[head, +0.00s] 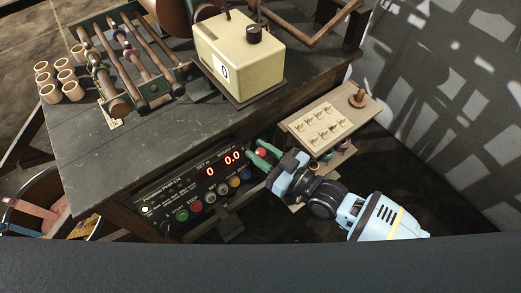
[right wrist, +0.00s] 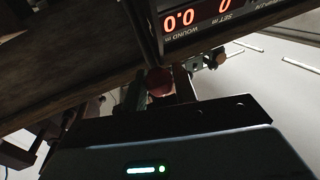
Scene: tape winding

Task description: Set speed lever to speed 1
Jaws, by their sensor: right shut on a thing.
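The speed lever's red ball knob (head: 261,152) shows at the right end of the control panel (head: 160,196), under the table's front edge. My right gripper (head: 258,154) reaches in from the lower right and is shut on this knob, with a green finger on each side of it. In the right wrist view the red knob (right wrist: 159,82) sits between the two fingers. The lever's shaft and any speed marks are hidden. The panel's red display (head: 222,163) reads 0 and 0.0. My left gripper is not in view.
Several coloured buttons and knobs (head: 196,206) line the panel close left of my right gripper. A small wooden shelf (head: 294,128) with a pale plate stands to its right. A cream box (head: 238,55), a roller frame and several tape cores (head: 59,80) stand on the table (head: 150,140).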

